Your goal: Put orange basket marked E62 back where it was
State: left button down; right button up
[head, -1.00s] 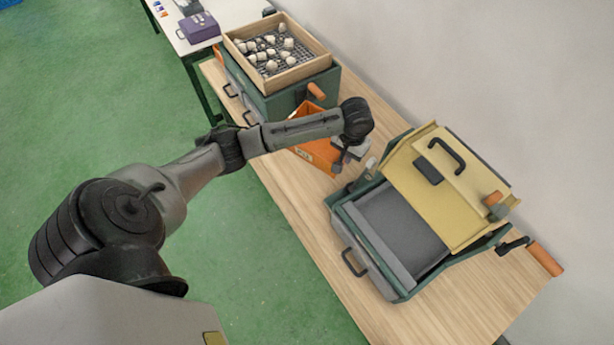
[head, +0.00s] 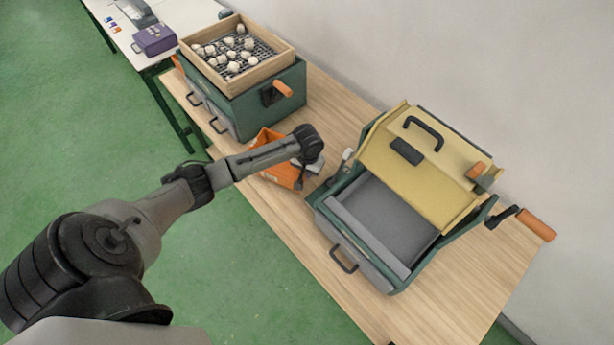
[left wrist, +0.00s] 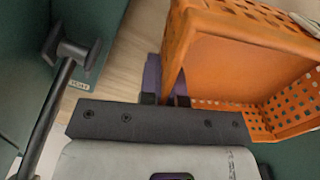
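The orange basket (head: 268,139) is between the two green machines on the wooden table, partly hidden behind my left forearm. Its marking is not readable. In the left wrist view the basket (left wrist: 235,55) fills the upper right, with perforated sides. My left gripper (left wrist: 166,88) has one purple-tipped finger on each side of the basket's wall edge and appears shut on it. In the head view the left gripper (head: 303,170) is at the basket's right side. I cannot tell whether the basket touches the table. My right gripper is not in view.
A green machine (head: 262,105) with a wooden sieve tray (head: 262,66) of pale lumps stands behind-left. Another green machine (head: 345,235) with its yellow lid (head: 440,180) raised stands right. A purple box (head: 154,39) is on the white table. Bare wood (head: 345,100) lies behind the basket.

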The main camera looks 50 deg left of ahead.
pick_arm(q)
jog(key=shift+f+b, duration=0.3)
jog(key=shift+f, duration=1.25)
jog(key=shift+f, duration=0.2)
jog(key=c, duration=1.3)
grip_release()
jog(key=shift+r, duration=0.1)
notch_tip(320, 180, up, 11)
jog(key=shift+r+p, duration=0.1)
jog(key=shift+p, duration=1)
jog(key=shift+r, duration=0.5)
